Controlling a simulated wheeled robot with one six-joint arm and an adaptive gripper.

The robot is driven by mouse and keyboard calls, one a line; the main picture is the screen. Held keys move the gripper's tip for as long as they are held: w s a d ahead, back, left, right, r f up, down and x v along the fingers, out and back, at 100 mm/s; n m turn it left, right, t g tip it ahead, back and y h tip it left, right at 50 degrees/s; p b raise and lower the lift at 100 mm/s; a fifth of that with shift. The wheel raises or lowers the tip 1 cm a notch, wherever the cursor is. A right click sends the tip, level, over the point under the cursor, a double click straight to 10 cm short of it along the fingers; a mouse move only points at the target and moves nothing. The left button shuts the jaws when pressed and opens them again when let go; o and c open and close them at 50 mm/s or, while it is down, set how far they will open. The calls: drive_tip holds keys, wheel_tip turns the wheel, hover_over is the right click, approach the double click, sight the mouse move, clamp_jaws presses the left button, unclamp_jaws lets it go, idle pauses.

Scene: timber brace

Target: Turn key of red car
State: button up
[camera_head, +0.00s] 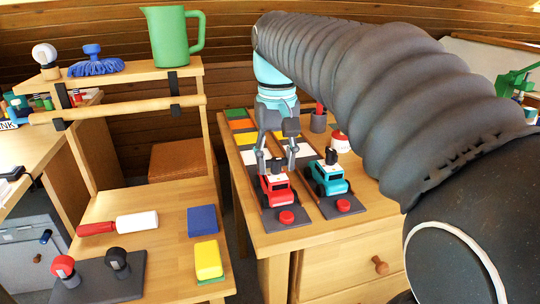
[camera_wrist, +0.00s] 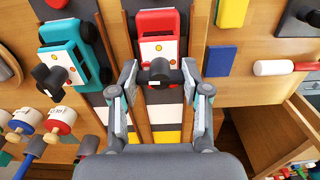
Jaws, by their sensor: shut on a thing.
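The red car (camera_head: 275,191) sits on a dark base at the front of the table, beside a teal car (camera_head: 328,180) on its right. In the wrist view the red car (camera_wrist: 155,22) is at the top centre. Its black key (camera_wrist: 160,72) sticks up at the car's rear. My gripper (camera_head: 277,164) is above the red car, its fingers pointing down. In the wrist view my gripper (camera_wrist: 160,74) has one fingertip on each side of the key and is shut on it. The teal car has its own black key (camera_wrist: 51,76).
A red button (camera_head: 287,217) is in front of the red car. Coloured tiles (camera_head: 243,125) lie behind the cars. A green pitcher (camera_head: 174,36) stands on the upper shelf.

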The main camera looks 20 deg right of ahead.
sight(276, 159)
drive_tip(key=shift+f+m, duration=0.1)
drive_tip(key=shift+m, duration=0.5)
drive_tip(key=o, duration=1.2)
drive_tip(key=shift+c, duration=0.2)
wheel_tip(276, 159, up, 12)
